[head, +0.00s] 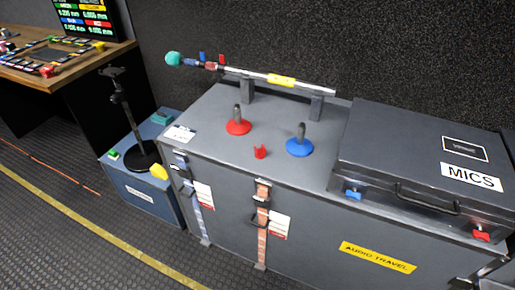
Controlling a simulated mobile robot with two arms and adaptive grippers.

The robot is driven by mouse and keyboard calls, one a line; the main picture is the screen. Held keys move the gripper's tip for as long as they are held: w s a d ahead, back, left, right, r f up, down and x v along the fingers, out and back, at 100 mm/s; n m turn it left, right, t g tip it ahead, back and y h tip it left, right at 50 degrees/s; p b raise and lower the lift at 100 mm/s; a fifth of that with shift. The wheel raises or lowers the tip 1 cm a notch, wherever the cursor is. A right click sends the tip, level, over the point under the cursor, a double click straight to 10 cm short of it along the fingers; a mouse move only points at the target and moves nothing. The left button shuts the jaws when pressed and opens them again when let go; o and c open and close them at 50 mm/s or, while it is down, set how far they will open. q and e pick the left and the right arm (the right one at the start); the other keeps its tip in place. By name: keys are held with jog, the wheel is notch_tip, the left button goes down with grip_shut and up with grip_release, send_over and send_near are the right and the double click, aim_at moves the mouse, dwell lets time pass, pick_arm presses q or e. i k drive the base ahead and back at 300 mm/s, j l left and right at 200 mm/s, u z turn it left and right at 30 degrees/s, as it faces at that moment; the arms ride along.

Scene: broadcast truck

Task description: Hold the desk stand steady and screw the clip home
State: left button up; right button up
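A desk stand with a red round base and a short dark post (238,127) stands upright on the grey flight case (215,108). A second desk stand with a blue base (299,147) stands upright to its right. A small red clip (260,152) sits on the case top between them, nearer the front edge and apart from both stands. No clip shows on either post. Neither of my grippers is in the head view.
A pole with a teal-tipped end (305,86) rests on two supports behind the stands. A black MICS case (420,150) fills the right of the top. A tall black stand (128,120) stands on a lower blue case at left. A console desk (45,68) is at far left.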

aim_at(238, 127)
jog(key=i+j+z, duration=0.35)
jog(key=j, duration=0.25)
jog(key=i+j+z, duration=0.15)
jog(key=j, duration=0.2)
jog(key=i+j+z, duration=0.2)
jog(key=j, duration=0.15)
jog(key=i+j+z, duration=0.15)
jog(key=j, duration=0.25)
jog(key=i+j+z, duration=0.2)
jog(key=j, duration=0.15)
jog(key=k, duration=0.1)
